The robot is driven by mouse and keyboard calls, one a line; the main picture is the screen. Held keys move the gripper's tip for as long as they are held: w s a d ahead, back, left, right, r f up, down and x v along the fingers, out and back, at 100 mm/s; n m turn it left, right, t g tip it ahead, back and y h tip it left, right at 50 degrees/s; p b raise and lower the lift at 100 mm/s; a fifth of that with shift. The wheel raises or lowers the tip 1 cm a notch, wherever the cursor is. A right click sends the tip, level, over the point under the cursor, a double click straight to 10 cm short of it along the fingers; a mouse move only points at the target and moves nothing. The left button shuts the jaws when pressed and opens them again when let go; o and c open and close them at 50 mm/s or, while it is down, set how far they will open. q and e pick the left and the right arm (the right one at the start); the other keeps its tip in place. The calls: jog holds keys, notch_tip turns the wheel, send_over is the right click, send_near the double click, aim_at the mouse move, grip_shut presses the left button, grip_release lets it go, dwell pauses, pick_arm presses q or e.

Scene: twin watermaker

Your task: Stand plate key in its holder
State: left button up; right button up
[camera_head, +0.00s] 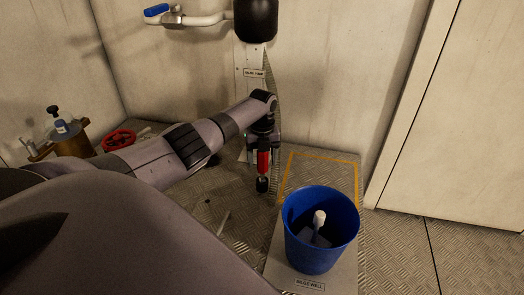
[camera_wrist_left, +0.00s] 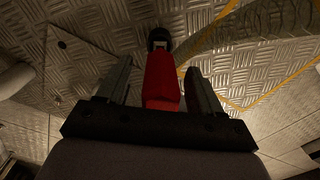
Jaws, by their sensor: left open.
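My left gripper (camera_head: 263,146) is low beside the back wall and points down. Its fingers are open, one on each side of a red handle with a black end (camera_head: 263,161), which looks like the plate key. The left wrist view also shows the red handle (camera_wrist_left: 162,80) between the open fingers; its black end points away from the gripper. I cannot tell whether the fingers touch it or what supports it. The holder is not clearly seen; a pale piece (camera_head: 242,156) shows partly behind the gripper. My right gripper is not in view.
A blue bucket (camera_head: 342,240) with a white-topped item inside stands on a labelled floor plate (camera_head: 277,262), right of the gripper. A thin grey rod (camera_head: 223,222) lies on the tread-plate floor. A red handwheel (camera_head: 119,139) is at left. A white pipe (camera_head: 195,20) crosses the wall above.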

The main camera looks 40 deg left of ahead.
pick_arm(q)
jog(key=shift+f, duration=0.45)
jog(key=shift+r+p, duration=0.5)
jog(key=shift+r, duration=0.25)
notch_tip(320, 180, up, 7)
jog(key=p, duration=0.3)
jog(key=shift+f, duration=0.2)
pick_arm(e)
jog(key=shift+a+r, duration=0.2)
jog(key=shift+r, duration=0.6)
